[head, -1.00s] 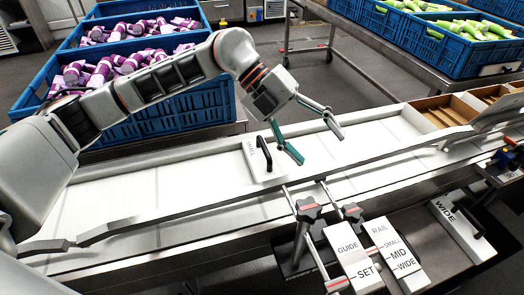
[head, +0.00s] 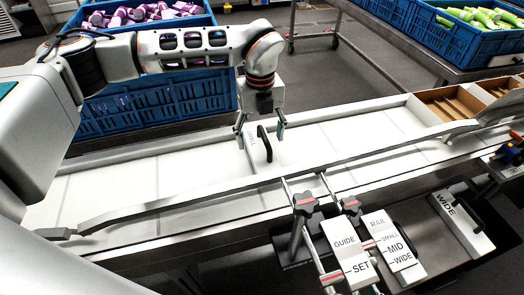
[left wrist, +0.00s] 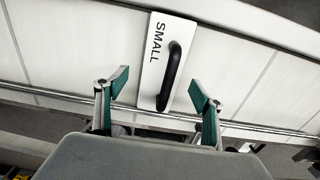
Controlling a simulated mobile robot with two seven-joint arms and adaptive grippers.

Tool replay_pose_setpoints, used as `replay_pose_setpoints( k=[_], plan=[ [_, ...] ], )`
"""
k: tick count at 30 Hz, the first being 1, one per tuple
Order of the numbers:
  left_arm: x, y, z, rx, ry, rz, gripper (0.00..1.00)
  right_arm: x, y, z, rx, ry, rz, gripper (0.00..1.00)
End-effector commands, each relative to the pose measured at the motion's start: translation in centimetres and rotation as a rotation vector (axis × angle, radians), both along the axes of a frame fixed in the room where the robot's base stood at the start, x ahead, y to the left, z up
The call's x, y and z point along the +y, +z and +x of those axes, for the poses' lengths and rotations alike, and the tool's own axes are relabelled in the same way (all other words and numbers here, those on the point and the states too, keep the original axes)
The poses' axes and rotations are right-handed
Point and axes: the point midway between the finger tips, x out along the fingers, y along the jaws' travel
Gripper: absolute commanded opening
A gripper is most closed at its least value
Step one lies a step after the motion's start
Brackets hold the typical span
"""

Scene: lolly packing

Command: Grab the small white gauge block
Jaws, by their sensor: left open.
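The small white gauge block (left wrist: 152,76) lies on the white conveyor belt, with a black handle on top and the word SMALL on its face. In the head view the block (head: 250,146) is partly hidden by my left gripper (head: 261,128). In the left wrist view my left gripper (left wrist: 161,92) is open, with one green-padded finger to each side of the block's handle. The fingers look apart from the block. My right gripper is not in view.
A metal guide rail (head: 205,188) runs along the belt in front of the block. A wide gauge block (head: 463,224) and GUIDE and RAIL plates (head: 347,246) are at the front. Blue crates (head: 158,108) stand behind. The belt around the block is clear.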

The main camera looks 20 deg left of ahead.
Motion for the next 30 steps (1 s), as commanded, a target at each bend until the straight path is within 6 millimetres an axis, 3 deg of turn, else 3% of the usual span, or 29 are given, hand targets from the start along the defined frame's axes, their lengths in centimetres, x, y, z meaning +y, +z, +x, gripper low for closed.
replay_pose_setpoints(
  k=[9, 17, 18, 20, 24, 26, 30],
  plan=[
    [-0.3, -4.2, 0.0, 0.004, -0.001, -0.001, 0.68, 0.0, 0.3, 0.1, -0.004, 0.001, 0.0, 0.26],
    [-0.3, -4.8, 0.1, 0.001, -0.001, -0.002, 0.68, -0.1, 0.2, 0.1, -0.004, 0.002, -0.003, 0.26],
    [-0.3, -4.8, 0.1, 0.001, -0.002, -0.002, 0.65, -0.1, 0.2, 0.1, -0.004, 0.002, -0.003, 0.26],
    [-0.3, -4.8, 0.1, 0.001, -0.002, -0.002, 0.5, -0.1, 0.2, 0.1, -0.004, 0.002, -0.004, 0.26],
    [-0.3, -4.8, 0.1, 0.001, -0.002, -0.002, 0.14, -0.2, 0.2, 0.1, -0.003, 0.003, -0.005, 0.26],
    [-0.3, -4.7, 0.2, -0.001, -0.002, -0.003, 0.07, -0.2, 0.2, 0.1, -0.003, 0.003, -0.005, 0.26],
    [-0.3, -4.7, 0.2, -0.001, -0.002, -0.003, 0.07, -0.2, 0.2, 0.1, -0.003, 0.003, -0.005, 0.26]
  ],
)
